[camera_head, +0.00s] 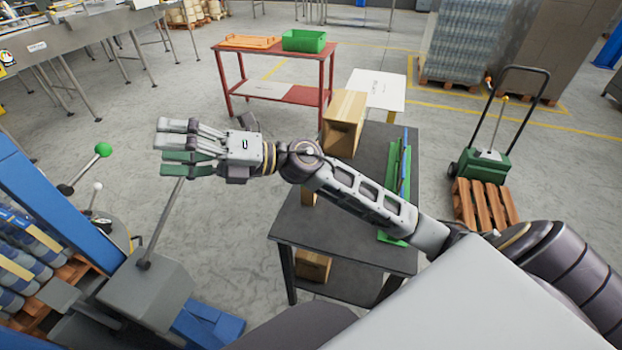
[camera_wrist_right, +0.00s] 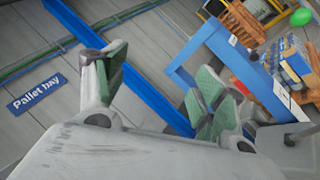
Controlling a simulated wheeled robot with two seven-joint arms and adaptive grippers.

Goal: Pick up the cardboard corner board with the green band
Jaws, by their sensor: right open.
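I cannot make out for sure a cardboard corner board with a green band. Long, thin green and blue pieces (camera_head: 402,165) stand at the right side of the dark table (camera_head: 345,255), partly hidden by my right arm. A small tan piece (camera_head: 308,197) shows just below that arm and is too hidden to name. My right gripper (camera_head: 172,147) is stretched out to the left, past the table's left edge, over the floor. In the right wrist view its green-padded fingers (camera_wrist_right: 155,88) are spread with nothing between them. My left gripper is not in view.
A cardboard box (camera_head: 345,108) stands at the table's far end, and another box (camera_head: 313,266) lies on the lower shelf. A blue frame (camera_head: 60,205) and a grey machine (camera_head: 150,285) with levers stand at the left.

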